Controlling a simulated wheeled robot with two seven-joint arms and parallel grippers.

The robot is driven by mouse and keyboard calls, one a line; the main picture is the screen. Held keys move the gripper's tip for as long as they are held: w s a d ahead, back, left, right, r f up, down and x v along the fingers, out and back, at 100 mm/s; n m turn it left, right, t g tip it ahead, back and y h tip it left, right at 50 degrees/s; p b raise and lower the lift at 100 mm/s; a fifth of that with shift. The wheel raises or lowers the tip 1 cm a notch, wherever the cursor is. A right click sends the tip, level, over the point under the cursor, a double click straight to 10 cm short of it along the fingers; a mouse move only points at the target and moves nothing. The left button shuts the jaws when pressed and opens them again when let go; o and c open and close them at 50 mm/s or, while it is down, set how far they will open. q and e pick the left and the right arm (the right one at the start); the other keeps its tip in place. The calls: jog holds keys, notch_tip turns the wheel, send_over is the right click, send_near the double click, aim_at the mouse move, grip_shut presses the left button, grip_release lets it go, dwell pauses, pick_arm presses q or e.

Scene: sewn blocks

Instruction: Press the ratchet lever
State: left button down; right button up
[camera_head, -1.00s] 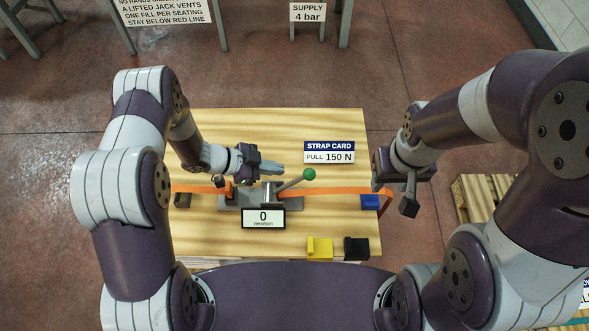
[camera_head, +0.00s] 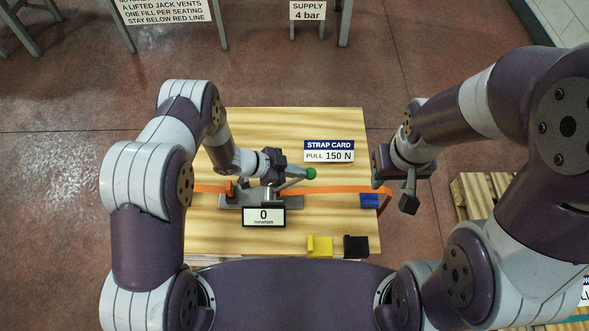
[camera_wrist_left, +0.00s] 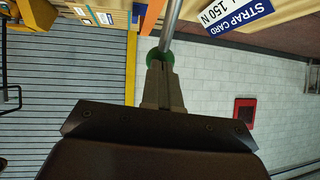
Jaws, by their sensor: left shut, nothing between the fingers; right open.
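The ratchet lever (camera_head: 294,182) is a grey rod with a green ball knob (camera_head: 310,174), rising to the right from the grey ratchet base (camera_head: 237,199) on the wooden table. My left gripper (camera_head: 300,172) is shut and empty, its fingertips at the knob. In the left wrist view the fingertips (camera_wrist_left: 160,62) overlap the green knob (camera_wrist_left: 150,55); I cannot tell whether they touch it. The orange strap (camera_head: 340,189) runs through the ratchet. A display (camera_head: 264,216) in front reads 0 newton. My right gripper (camera_head: 408,193) is open and empty, off the table's right edge.
A strap card (camera_head: 329,151) reading PULL 150 N stands behind the lever. A blue block (camera_head: 369,201) is at the strap's right end. A yellow block (camera_head: 320,246) and a black block (camera_head: 356,246) sit at the front edge. The back of the table is clear.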

aim_at(308, 176)
pick_arm(q)
jog(key=d+f+y, duration=0.2)
jog(key=d+f+y+b, duration=0.1)
jog(key=d, duration=0.1)
jog(key=shift+s+d+f+y, duration=0.1)
jog(key=shift+d+f+y, duration=0.25)
jog(key=shift+d+y, duration=0.05)
jog(key=b+x, duration=0.1)
jog(key=x, duration=0.1)
jog(key=s+b+x, duration=0.1)
jog(key=b+x, duration=0.1)
jog(key=shift+f, duration=0.4)
